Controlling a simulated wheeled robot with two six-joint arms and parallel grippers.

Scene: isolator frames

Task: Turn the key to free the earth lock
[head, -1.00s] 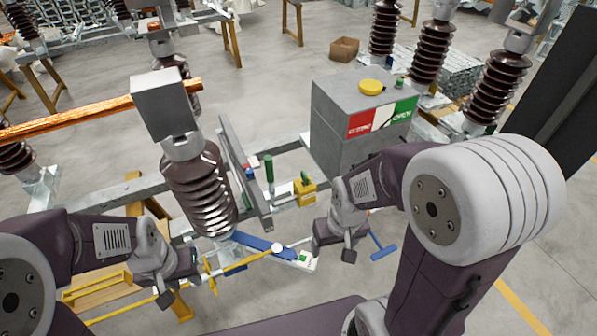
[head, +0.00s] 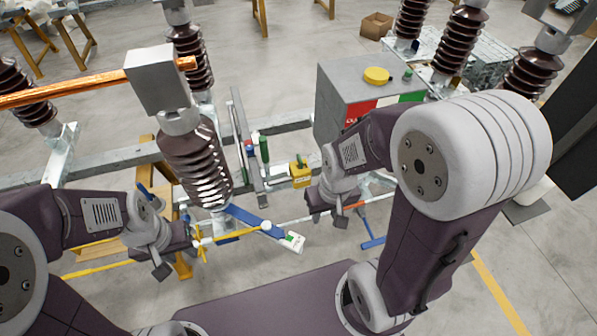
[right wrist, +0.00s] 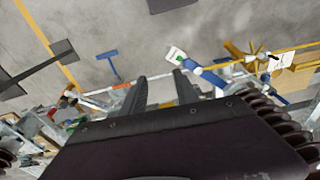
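The yellow lock block (head: 301,175) sits on the steel frame in the middle of the head view, with a small dark-green key-like piece on its top. My right gripper (head: 328,220) is just right of and below the lock in the picture, apart from it. In the right wrist view its two fingers (right wrist: 160,92) are spread with nothing clearly between them. My left gripper (head: 178,258) is at the lower left, near a yellow rod. Its fingertips are too unclear to tell whether it is open.
A blue bar (head: 250,219) with a white-and-green end lies below the brown insulator (head: 196,165). A green-topped handle (head: 264,150) stands left of the lock. A grey box (head: 335,95) stands behind my right arm. A blue T-handle (head: 372,242) is at right.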

